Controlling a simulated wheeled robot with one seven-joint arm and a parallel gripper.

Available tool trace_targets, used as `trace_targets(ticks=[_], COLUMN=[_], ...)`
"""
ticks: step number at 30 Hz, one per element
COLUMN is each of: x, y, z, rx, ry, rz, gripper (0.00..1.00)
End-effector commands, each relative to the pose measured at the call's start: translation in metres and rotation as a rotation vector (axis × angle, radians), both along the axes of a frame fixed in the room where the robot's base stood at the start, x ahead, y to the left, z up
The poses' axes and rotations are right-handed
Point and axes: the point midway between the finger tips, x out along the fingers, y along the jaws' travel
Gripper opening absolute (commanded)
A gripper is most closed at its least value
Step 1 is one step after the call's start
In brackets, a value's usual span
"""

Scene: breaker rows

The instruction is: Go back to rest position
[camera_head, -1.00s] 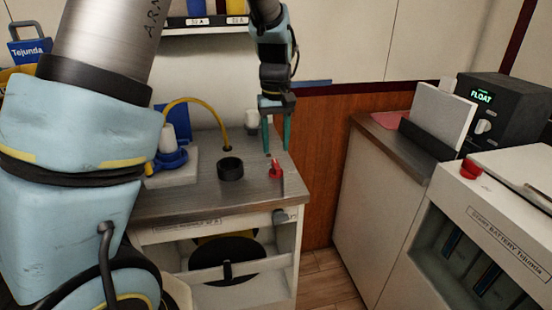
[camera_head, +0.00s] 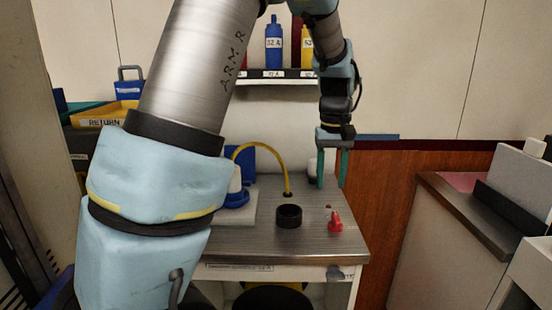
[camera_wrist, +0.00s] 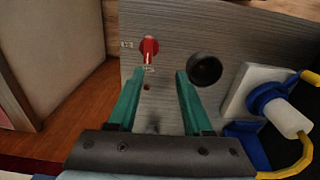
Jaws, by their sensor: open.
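My gripper (camera_head: 331,182) hangs above the back right part of the metal-topped counter (camera_head: 300,240), with its two green fingers pointing down. The fingers are apart with nothing between them. In the wrist view my gripper (camera_wrist: 160,80) is also open and empty. A red switch handle (camera_head: 335,222) stands on the counter below and in front of the fingers, apart from them. The red handle shows again in the wrist view (camera_wrist: 149,48), beyond the left fingertip. A black ring (camera_head: 289,215) sits to its left on the counter.
A blue and white fitting (camera_head: 236,195) with a yellow hose (camera_head: 262,147) is at the counter's left. A shelf (camera_head: 275,76) with bottles hangs on the back wall. A yellow RETURN bin (camera_head: 100,117) is at far left. A separate cabinet (camera_head: 440,235) stands right across a gap.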

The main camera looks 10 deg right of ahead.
Motion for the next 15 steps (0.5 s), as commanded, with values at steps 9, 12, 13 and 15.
trace_targets(ticks=[9, 12, 13, 15], x=[-0.018, -0.038, -0.044, -0.057], y=[0.164, 0.205, 0.214, 0.233], z=[-0.030, -0.040, -0.042, -0.047], rx=[-0.030, -0.026, -0.025, -0.020], ry=[-0.060, -0.087, -0.094, -0.110], rz=[0.023, 0.017, 0.015, 0.008], gripper=[0.50, 0.50, 0.50, 0.50])
